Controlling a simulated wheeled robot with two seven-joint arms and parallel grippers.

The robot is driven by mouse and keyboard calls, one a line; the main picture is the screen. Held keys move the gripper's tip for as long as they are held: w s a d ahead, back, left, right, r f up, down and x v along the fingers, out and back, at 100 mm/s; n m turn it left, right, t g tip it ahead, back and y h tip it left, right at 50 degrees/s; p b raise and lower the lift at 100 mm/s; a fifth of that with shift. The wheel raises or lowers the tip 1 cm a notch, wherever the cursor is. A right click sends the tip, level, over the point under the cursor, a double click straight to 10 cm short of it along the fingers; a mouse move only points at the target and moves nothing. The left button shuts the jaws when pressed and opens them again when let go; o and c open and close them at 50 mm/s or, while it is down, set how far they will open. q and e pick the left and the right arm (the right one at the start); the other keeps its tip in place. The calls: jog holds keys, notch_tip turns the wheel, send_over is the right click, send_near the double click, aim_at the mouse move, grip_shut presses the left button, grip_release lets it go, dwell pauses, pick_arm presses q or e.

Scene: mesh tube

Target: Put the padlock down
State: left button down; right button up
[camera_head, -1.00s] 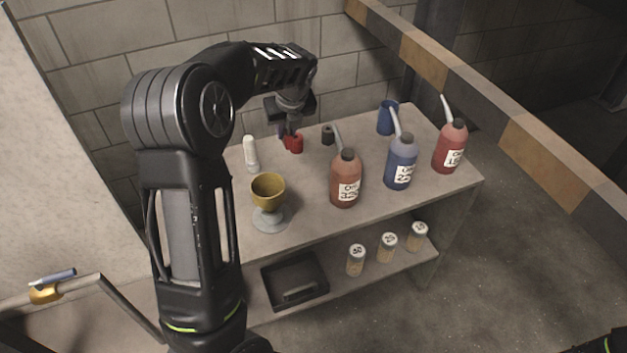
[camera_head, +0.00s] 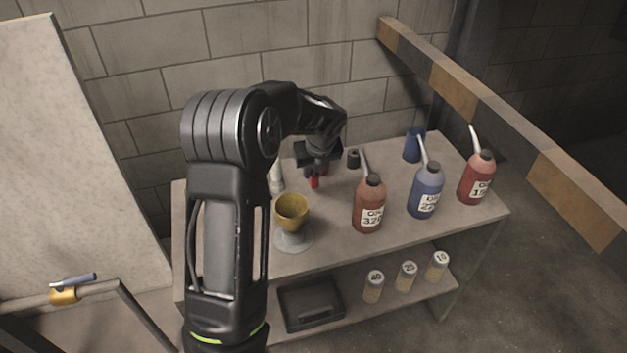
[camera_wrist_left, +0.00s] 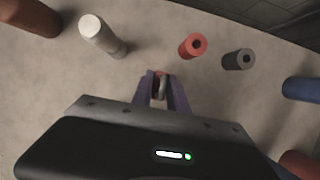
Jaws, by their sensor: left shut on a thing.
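My left gripper (camera_head: 317,167) is over the back part of the table top, shut on the padlock. The padlock shows as a small red piece (camera_head: 314,182) below the fingers, mostly hidden by the gripper. In the left wrist view the padlock (camera_wrist_left: 161,84) is a grey and reddish shape between the fingertips (camera_wrist_left: 161,92). I cannot tell whether it touches the table. My right gripper is not in view.
On the table (camera_head: 335,220) are a white cylinder (camera_wrist_left: 101,35), a red cylinder (camera_wrist_left: 193,46), a dark cylinder (camera_head: 353,158) and a blue cup (camera_head: 413,146). A yellow goblet (camera_head: 291,210) and oil bottles (camera_head: 369,205) stand nearer. A black case (camera_head: 309,303) lies on the lower shelf.

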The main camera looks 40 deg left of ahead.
aim_at(313, 181)
pick_arm(q)
jog(key=shift+f, duration=1.85)
jog(key=shift+f, duration=0.15)
jog(key=c, duration=1.3)
grip_release()
jog(key=v, duration=1.2)
